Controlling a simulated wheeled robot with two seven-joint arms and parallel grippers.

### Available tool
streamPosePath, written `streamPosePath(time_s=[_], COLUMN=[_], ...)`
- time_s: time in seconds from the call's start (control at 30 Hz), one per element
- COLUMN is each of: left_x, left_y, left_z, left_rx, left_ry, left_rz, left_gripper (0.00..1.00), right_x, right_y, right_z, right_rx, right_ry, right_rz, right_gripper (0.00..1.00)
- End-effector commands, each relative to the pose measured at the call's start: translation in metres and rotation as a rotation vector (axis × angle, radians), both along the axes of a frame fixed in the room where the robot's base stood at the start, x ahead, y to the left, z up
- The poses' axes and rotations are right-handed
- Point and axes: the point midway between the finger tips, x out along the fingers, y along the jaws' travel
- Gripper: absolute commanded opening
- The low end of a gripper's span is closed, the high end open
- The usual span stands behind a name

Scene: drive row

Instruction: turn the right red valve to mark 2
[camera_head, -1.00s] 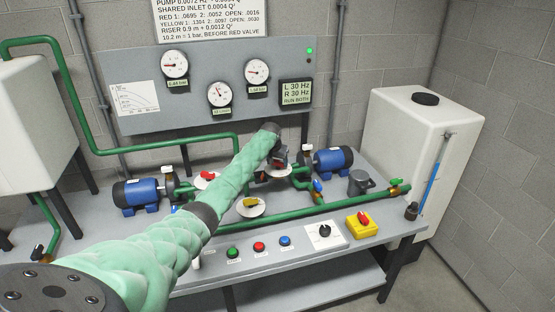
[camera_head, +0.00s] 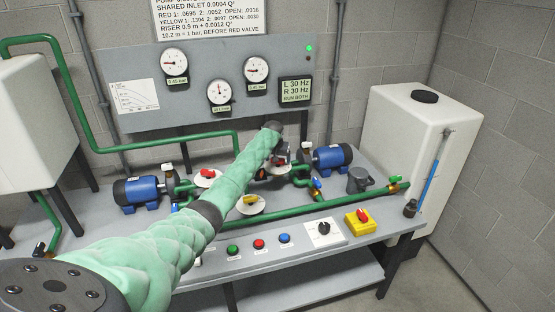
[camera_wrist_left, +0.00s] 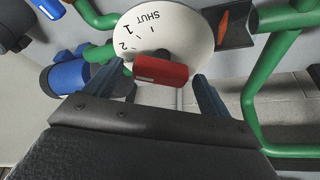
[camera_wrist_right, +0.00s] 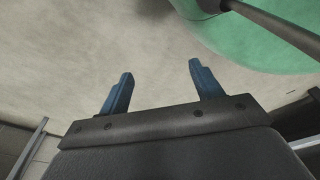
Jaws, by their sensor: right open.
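The right red valve's red handle (camera_wrist_left: 160,70) and its white dial (camera_wrist_left: 190,30) show close up in the left wrist view. The dial's SHUT, 1 and 2 marks are readable; the handle's exact setting is unclear. My left gripper (camera_wrist_left: 142,85) is open, with the handle in view between its spread fingers and gaps at both sides. I cannot tell how deep the handle sits between them. In the head view my left arm reaches across the bench and partly hides this valve. My right gripper (camera_wrist_right: 161,68) is open and empty.
The left red valve (camera_head: 207,174) and yellow valve (camera_head: 250,199) sit left of and below my left gripper. Green pipes, blue pumps (camera_head: 332,157) and a grey jug (camera_head: 359,180) crowd the bench. A gauge panel (camera_head: 130,68) stands behind.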

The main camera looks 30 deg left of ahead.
Motion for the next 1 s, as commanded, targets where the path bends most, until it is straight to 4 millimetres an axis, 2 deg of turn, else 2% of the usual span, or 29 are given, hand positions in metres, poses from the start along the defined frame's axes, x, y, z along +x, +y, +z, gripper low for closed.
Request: streamPosePath(time_s=[0.37, 0.53, 0.63, 0.73, 1.0], left_x=[-0.001, -0.008, -0.013, -0.019, -0.027], left_y=[0.0, -0.002, -0.005, -0.007, -0.009], left_z=[0.003, 0.019, 0.033, 0.047, 0.069], left_rx=[0.0, 0.001, 0.001, 0.001, 0.0], left_ry=[-0.001, -0.003, -0.003, -0.002, 0.0], left_rz=[0.0, -0.001, -0.002, -0.001, 0.0], left_gripper=[0.82, 0.82, 0.82, 0.82, 0.82], right_x=[0.003, 0.014, 0.036, 0.047, 0.056], right_y=[0.001, 0.004, 0.01, 0.012, 0.019], right_z=[-0.001, -0.002, 0.006, 0.011, 0.024], right_rx=[0.0, 0.002, 0.007, 0.008, 0.011], right_ry=[-0.002, -0.01, -0.029, -0.036, -0.024], right_rz=[0.001, 0.0, 0.002, 0.001, -0.005], right_gripper=[0.65, 0.65, 0.65, 0.65, 0.65])
